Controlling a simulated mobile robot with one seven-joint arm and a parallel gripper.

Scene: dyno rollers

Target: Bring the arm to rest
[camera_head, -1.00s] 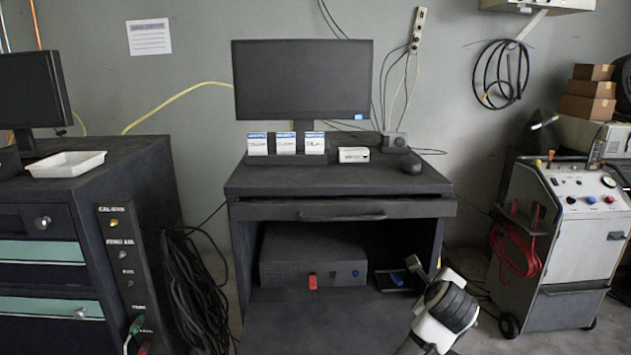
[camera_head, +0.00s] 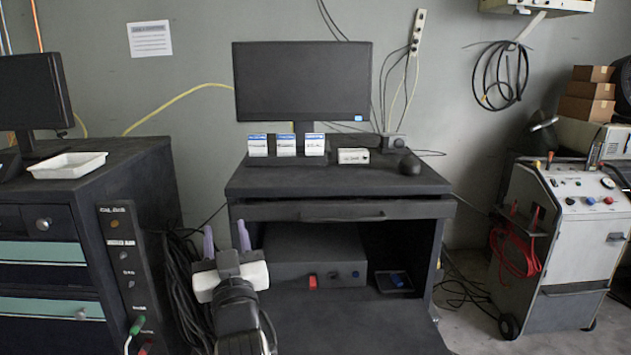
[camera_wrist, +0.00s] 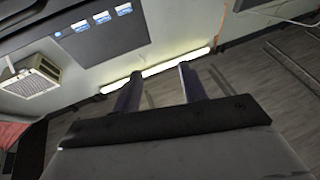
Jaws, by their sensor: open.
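My gripper (camera_head: 225,243) is in the lower middle-left of the head view, in front of the dark desk's (camera_head: 340,172) left side. Its two fingers point up and stand apart, with nothing between them. In the wrist view the two fingers (camera_wrist: 158,92) are also apart and empty, with a lit strip and wall beyond them. My forearm comes up from the bottom edge of the head view and hides part of the desk's lower left and the cables there.
The desk bears a monitor (camera_head: 302,82), small white-blue boxes (camera_head: 286,145) and a white box (camera_head: 353,156). A dark cabinet (camera_head: 85,225) with a white tray (camera_head: 67,165) stands left. A grey wheeled machine (camera_head: 570,235) stands right. Black cables (camera_head: 185,285) hang between cabinet and desk.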

